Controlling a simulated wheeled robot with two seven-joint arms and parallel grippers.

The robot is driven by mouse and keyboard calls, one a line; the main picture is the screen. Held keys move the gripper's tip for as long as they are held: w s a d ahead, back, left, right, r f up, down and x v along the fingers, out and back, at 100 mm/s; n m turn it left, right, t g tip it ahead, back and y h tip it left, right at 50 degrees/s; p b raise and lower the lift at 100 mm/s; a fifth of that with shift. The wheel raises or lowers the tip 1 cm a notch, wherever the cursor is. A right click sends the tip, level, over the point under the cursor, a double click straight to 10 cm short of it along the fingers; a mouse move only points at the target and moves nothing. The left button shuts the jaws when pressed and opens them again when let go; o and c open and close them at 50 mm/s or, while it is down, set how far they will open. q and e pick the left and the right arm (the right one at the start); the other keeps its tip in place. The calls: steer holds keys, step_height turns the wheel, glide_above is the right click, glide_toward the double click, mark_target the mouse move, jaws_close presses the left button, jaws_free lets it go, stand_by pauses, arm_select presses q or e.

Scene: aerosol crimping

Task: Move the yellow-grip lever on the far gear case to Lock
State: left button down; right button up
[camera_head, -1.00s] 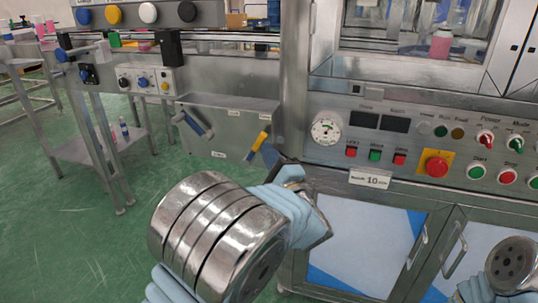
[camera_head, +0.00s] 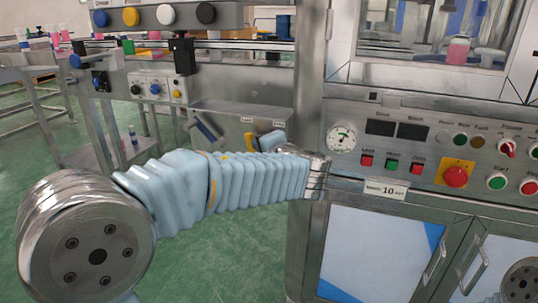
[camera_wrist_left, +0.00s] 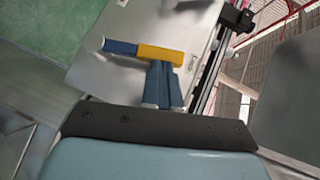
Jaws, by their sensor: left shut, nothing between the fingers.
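The yellow-grip lever (camera_head: 249,142) is on the grey case front below two small white labels; in the head view only a bit of yellow shows past my left arm. In the left wrist view the lever's yellow grip (camera_wrist_left: 161,54) and blue section (camera_wrist_left: 119,47) lie across the picture. My left gripper (camera_wrist_left: 162,66) is shut and empty, its blue-grey fingers right at the yellow grip. I cannot tell whether they touch. In the head view my left sleeve hides much of the lever's surroundings. The label texts are too small to read. My right gripper is out of view.
A second lever (camera_head: 206,131) with a dark blue grip is to the left on the same case. A steel post (camera_head: 308,90) and the control panel with a red stop button (camera_head: 456,177) stand to the right. Green floor is open at lower left.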

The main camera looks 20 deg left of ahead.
arm_select(q)
steer(key=shift+a+n+g+h+b, duration=0.4)
steer(key=shift+a+n+h+b, duration=0.15)
steer(key=shift+a+n+h, duration=0.45)
steer(key=shift+a, duration=0.15)
steer(key=shift+r, duration=0.1)
